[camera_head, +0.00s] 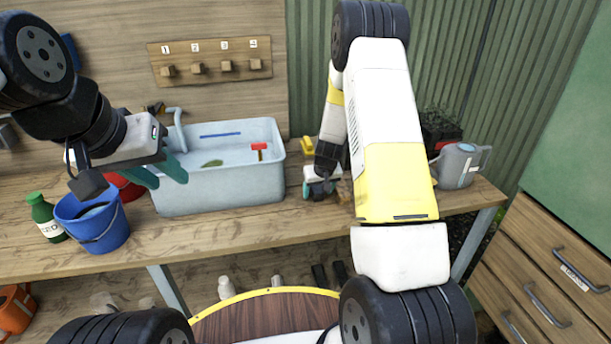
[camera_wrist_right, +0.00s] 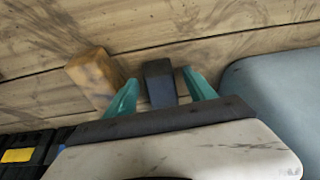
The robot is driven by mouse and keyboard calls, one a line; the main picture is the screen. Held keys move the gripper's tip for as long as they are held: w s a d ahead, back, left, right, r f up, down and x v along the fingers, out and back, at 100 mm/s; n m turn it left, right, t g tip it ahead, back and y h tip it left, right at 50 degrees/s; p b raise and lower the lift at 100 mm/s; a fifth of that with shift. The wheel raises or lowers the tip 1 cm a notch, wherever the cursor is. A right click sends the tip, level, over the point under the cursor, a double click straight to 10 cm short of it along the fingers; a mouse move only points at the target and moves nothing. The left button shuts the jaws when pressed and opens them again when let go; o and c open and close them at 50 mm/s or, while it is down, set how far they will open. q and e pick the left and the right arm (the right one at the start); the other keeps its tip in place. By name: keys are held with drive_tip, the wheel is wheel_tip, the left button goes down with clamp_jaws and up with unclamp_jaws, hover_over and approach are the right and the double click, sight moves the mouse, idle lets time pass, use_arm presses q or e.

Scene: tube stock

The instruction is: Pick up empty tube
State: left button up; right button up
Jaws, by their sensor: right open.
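My right gripper (camera_wrist_right: 160,78) is open, with its two teal fingers spread apart in the right wrist view. A small dark block (camera_wrist_right: 160,84) shows between the fingers above the wooden bench, and neither finger visibly touches it. I cannot tell whether it is a tube. In the head view the right gripper (camera_head: 318,192) is low over the bench, just right of the basin. My left gripper (camera_head: 162,176) hangs in front of the basin's left end, its teal fingers apart and empty. No thing is clearly recognisable as an empty tube.
The grey-blue basin (camera_head: 215,192) stands on the bench (camera_head: 240,224). A wooden block (camera_wrist_right: 93,77) lies left of the right fingers. A blue bucket (camera_head: 98,228) and green bottle (camera_head: 44,213) stand at left, a grey watering can (camera_head: 456,165) at right. The bench front is mostly free.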

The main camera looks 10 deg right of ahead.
clamp_jaws()
drive_tip(key=shift+r, duration=0.1)
idle(0.3)
